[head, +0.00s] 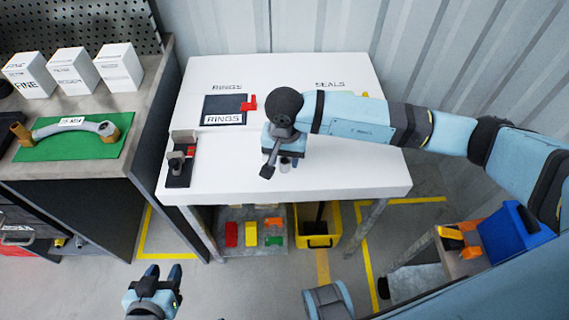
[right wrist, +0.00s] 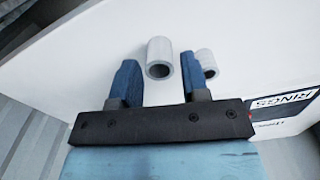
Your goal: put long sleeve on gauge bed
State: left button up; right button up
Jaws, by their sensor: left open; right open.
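Two grey hollow sleeves stand on the white table, under my right gripper. The larger-looking sleeve (right wrist: 160,58) is framed between the open fingers of my right gripper (right wrist: 158,72) in the right wrist view. The smaller-looking one (right wrist: 207,61) is beyond the right-hand finger. In the head view my right gripper (head: 275,165) largely hides the sleeves. A black fixture with a red part (head: 179,172), likely the gauge bed, sits at the table's left edge, left of my right gripper. My left gripper (head: 162,273) is open and empty, low in front of the table.
The white table (head: 340,175) bears a dark RINGS mat (head: 222,108) with a red piece (head: 249,103) and a SEALS label. A bench at left holds white boxes (head: 73,72) and a green mat (head: 100,147). The table's front right is clear.

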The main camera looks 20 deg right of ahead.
aim_at(285, 160)
notch_tip(285, 160, down, 2)
jog(key=shift+f, duration=0.1)
jog(key=c, duration=0.8)
jog(key=shift+o, duration=0.2)
notch_tip(285, 160, up, 20)
jog(key=p, duration=0.2)
jog(key=w+d+f+n, duration=0.5)
jog(key=w+d, duration=0.4)
jog(key=d, duration=0.1)
pick_arm(q)
notch_tip(285, 160, up, 17)
jog(key=s+a+p, duration=0.1)
jog(key=a+p, duration=0.1)
jog(key=p, duration=2)
jog(key=shift+s+f+g+y+p, duration=0.2)
jog(key=shift+g+y+p, duration=0.1)
jog(key=shift+y+p, duration=0.1)
pick_arm(e)
jog(key=s+r, duration=0.5)
jog(key=r, duration=0.4)
jog(key=s+r, duration=0.5)
jog(key=r, duration=0.5)
jog(key=shift+s+a, duration=0.15)
jog(key=shift+s, duration=0.15)
